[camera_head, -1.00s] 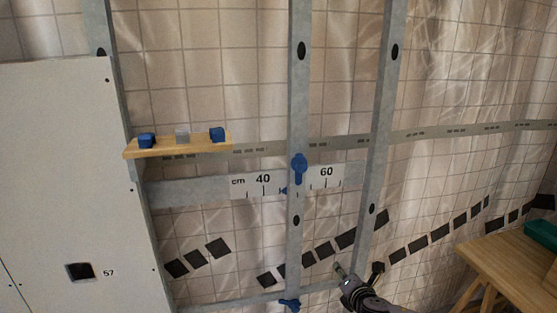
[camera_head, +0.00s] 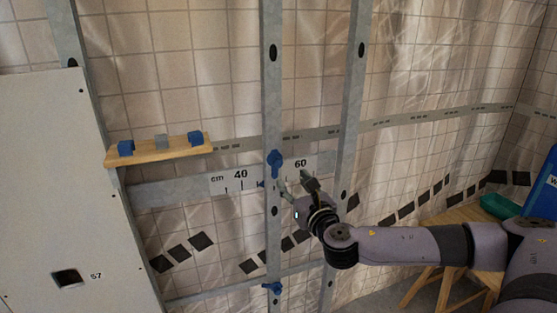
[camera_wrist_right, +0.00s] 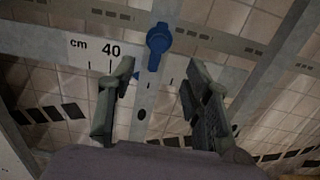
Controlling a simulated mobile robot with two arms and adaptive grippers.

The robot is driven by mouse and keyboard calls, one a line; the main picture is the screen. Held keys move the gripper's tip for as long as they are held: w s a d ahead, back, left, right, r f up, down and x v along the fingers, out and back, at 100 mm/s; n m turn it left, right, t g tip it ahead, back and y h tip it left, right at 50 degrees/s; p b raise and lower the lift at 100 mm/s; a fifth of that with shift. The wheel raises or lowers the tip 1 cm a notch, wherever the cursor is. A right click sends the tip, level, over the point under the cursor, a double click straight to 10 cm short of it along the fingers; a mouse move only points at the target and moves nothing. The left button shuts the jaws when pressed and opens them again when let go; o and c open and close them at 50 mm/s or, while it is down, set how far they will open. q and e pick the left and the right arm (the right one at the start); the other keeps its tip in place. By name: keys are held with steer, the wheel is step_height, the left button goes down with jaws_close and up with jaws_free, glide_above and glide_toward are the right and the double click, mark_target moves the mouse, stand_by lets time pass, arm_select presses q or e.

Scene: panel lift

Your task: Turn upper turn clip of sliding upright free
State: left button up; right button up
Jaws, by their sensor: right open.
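The upper turn clip (camera_head: 275,160) is blue and sits on the sliding upright (camera_head: 272,100), a grey metal stud, at the height of the cm scale. The clip also shows in the right wrist view (camera_wrist_right: 158,42), its round head up and its narrow end pointing down along the upright. My right gripper (camera_head: 295,184) is open and empty, just below and to the right of the clip. In the wrist view its fingers (camera_wrist_right: 155,90) stand on either side of the upright, with the clip beyond their tips and not touched. My left gripper is not in view.
A lower blue clip (camera_head: 272,288) sits at the upright's lower rail. Another grey stud (camera_head: 352,100) stands to the right. A wooden table (camera_head: 455,218) is at lower right.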

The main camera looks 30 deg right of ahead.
mark_target(279, 164)
steer(key=p+x, duration=0.2)
steer(key=x, duration=0.7)
steer(key=shift+w+p, duration=0.35)
steer(key=shift+w, duration=0.1)
steer(key=shift+w+d, duration=0.2)
steer(key=shift+w, duration=0.45)
steer(key=shift+c, duration=0.5)
jaws_close()
